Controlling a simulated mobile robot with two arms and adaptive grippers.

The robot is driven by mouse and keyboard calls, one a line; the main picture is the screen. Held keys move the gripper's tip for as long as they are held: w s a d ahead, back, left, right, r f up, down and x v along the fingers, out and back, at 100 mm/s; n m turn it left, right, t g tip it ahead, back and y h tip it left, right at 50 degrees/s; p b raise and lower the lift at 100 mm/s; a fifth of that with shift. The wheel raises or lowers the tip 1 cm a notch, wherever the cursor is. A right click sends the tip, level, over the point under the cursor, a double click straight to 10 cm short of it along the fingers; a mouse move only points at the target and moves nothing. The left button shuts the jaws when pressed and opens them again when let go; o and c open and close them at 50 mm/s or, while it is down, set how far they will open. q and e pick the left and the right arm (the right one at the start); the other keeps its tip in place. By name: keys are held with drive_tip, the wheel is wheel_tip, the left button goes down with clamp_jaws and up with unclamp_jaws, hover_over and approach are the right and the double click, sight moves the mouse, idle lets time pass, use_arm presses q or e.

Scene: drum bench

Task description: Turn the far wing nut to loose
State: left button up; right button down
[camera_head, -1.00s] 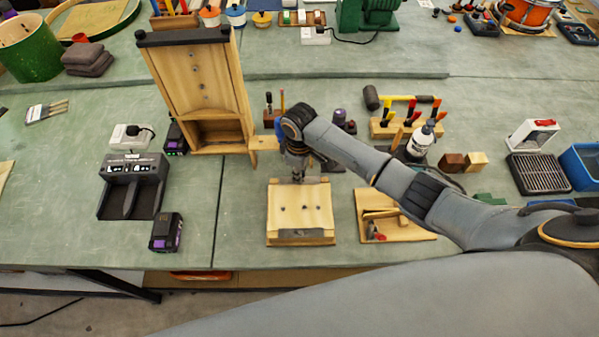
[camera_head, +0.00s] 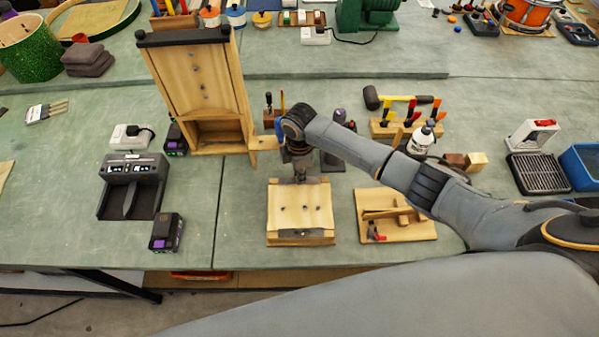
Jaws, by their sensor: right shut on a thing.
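My right gripper (camera_head: 301,177) points down at the middle of the far edge, shut on the far wing nut. The nut itself is hidden by the fingers and too small to make out. Small dark dots show on the top of the fixture. My left gripper is out of view.
A tall wooden frame (camera_head: 197,88) stands behind and to the left. A black charger (camera_head: 133,187) and a battery (camera_head: 166,233) stand left. A white bottle (camera_head: 420,141) is near my arm.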

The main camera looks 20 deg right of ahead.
drive_tip(key=shift+w+r, duration=0.1)
idle(0.4)
drive_tip(key=c, duration=1.4)
unclamp_jaws()
wheel_tip(320, 180, up, 12)
